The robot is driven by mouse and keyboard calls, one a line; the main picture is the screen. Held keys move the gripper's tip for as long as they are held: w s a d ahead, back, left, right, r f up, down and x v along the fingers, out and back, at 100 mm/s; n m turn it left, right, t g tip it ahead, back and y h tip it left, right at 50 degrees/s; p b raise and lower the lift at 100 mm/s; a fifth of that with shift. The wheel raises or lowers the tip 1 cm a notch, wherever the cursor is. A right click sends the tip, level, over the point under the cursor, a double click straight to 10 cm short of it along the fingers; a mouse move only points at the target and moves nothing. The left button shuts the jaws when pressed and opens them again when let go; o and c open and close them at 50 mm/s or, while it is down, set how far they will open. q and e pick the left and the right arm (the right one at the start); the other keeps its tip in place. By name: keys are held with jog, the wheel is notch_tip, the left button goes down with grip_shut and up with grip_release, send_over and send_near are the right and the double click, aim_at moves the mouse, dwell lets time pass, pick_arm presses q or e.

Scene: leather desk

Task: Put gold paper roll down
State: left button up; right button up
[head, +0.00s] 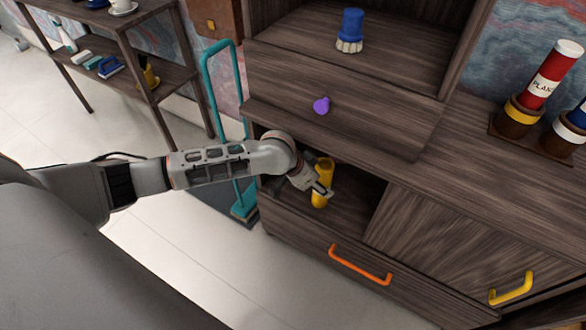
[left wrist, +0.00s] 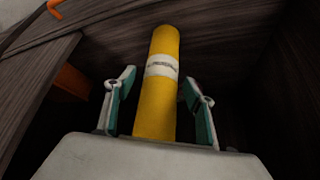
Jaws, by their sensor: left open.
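The gold paper roll (head: 323,183) is a yellow cylinder standing upright in the open compartment of the wooden cabinet, under the drawer with the purple knob. In the left wrist view the roll (left wrist: 157,85) shows a pale label band and stands between the two fingers. My left gripper (head: 318,190) reaches into the compartment at the roll. In the left wrist view its teal-padded fingers (left wrist: 160,100) are open, one on each side of the roll, with gaps visible. The roll's base is partly hidden. My right gripper is not in view.
The cabinet has a purple knob (head: 321,105), an orange handle (head: 360,265) and a yellow handle (head: 511,289). A blue brush (head: 350,30) stands on the upper shelf. A red roll (head: 551,75) stands in a holder at right. A teal broom-like tool (head: 222,100) stands left of the cabinet.

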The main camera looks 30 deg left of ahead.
pick_arm(q)
jog(key=s+a+r+p, duration=0.4)
jog(key=s+a, duration=0.3)
jog(key=s, duration=0.5)
jog(key=s+d+t+h, duration=0.3)
jog(key=s+d, duration=0.7)
jog(key=d, duration=0.4)
jog(key=s+a+n+t+y, duration=0.1)
jog(key=s+a+t+y, duration=0.1)
jog(key=s+a, duration=0.5)
jog(key=s+y, duration=0.1)
jog(key=s, duration=0.1)
jog(key=shift+s+a+y, duration=0.3)
jog(key=shift+s+y, duration=0.05)
jog(key=shift+y, duration=0.05)
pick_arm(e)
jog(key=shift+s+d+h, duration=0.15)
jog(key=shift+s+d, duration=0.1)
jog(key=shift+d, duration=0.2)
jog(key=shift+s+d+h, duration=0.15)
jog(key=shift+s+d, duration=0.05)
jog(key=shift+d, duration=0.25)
